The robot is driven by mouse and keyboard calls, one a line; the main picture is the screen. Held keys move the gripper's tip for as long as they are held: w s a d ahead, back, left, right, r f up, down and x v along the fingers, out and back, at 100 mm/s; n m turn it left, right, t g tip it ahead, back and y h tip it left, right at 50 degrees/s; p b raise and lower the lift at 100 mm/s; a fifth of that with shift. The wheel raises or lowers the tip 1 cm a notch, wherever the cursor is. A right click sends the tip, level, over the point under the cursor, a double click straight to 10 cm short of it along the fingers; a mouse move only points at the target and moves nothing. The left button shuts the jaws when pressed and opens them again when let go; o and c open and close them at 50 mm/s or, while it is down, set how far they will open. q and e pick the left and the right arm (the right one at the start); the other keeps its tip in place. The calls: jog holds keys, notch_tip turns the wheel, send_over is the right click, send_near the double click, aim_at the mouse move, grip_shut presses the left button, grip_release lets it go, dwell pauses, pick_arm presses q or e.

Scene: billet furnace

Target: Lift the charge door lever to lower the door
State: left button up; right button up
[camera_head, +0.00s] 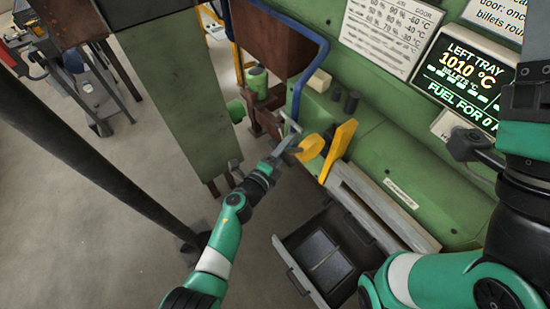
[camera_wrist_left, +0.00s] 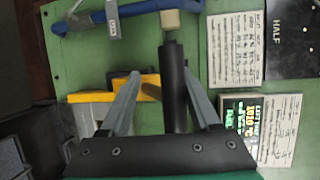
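My left gripper (camera_head: 288,145) is in front of the green furnace panel, beside a yellow rounded part (camera_head: 311,148) and a yellow bar (camera_head: 340,148). In the left wrist view the two fingers of this gripper (camera_wrist_left: 160,105) are spread apart. A black cylinder (camera_wrist_left: 173,80) with a beige block (camera_wrist_left: 170,20) above it shows between them; contact cannot be told. The yellow bar (camera_wrist_left: 90,97) lies behind the fingers. A blue bar (camera_wrist_left: 85,20) with a grey labelled bracket runs above. I cannot tell which part is the charge door lever. My right gripper (camera_head: 470,147) is near the display; its opening is unclear.
The display (camera_head: 465,75) reads left tray 1010 °C. An open drawer (camera_head: 290,265) with dark plates inside stands below the panel. A green post (camera_head: 180,90) rises left of my left gripper. Bare floor (camera_head: 90,220) lies at the left.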

pick_arm(q)
jog(key=s+a+r+p, duration=0.1)
jog(key=s+p, duration=0.1)
jog(key=p, duration=0.1)
jog(key=shift+a+r, duration=0.15)
jog(key=shift+a, duration=0.05)
jog(key=f+v, duration=0.1)
jog(key=v, duration=0.7)
jog(key=shift+s+p, duration=0.25)
jog(key=shift+p, duration=0.15)
jog(key=shift+r, duration=0.1)
